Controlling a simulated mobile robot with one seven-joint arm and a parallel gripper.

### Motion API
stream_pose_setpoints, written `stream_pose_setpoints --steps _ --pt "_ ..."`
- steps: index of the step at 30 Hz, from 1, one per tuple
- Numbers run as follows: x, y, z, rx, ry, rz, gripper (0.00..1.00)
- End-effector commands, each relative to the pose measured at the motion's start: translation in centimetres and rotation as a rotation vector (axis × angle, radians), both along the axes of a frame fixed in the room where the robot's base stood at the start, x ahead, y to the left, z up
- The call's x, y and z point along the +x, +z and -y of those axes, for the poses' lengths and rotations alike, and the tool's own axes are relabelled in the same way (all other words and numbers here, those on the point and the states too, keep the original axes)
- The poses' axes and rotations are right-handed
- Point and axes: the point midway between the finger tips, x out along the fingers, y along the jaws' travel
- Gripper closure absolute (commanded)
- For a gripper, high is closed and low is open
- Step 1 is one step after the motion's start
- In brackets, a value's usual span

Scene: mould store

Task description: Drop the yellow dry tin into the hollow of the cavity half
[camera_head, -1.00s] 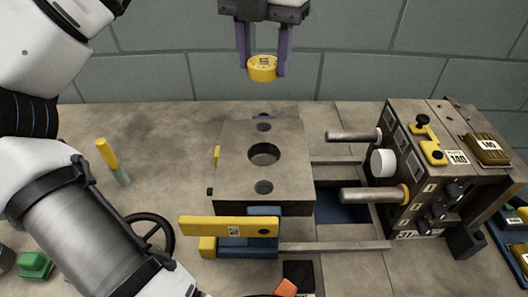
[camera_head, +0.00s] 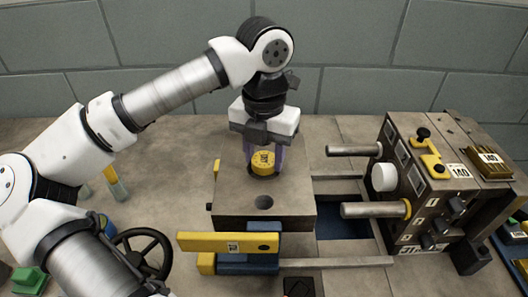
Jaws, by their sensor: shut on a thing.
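The yellow dry tin (camera_head: 263,163) is a short round tin with a printed label. My gripper (camera_head: 264,160) is shut on it, with a purple finger on each side. The cavity half (camera_head: 233,193) is the grey-brown metal block at the middle of the bench. The tin is over the middle of its top face, where the round hollow lies. A smaller round hole (camera_head: 264,202) shows nearer the front of the block.
The other mould half (camera_head: 440,180), with two guide pins and a white round core, stands to the right. A yellow bar (camera_head: 228,243) lies in front of the block. A black handwheel (camera_head: 142,254) and a yellow-capped tube (camera_head: 115,184) are to the left.

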Motion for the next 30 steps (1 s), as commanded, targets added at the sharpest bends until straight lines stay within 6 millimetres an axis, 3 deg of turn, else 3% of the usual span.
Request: stream_pose_setpoints --steps 23,24,27,30 --pt "0.0 -1.3 0.0 0.002 -0.001 -0.001 0.78" --pt "0.0 -1.3 0.0 0.002 -0.001 -0.002 0.53" --pt "-0.1 -1.4 0.0 0.002 -0.001 -0.005 0.4" --pt "-0.1 -1.4 0.0 0.002 -0.002 -0.006 0.35"
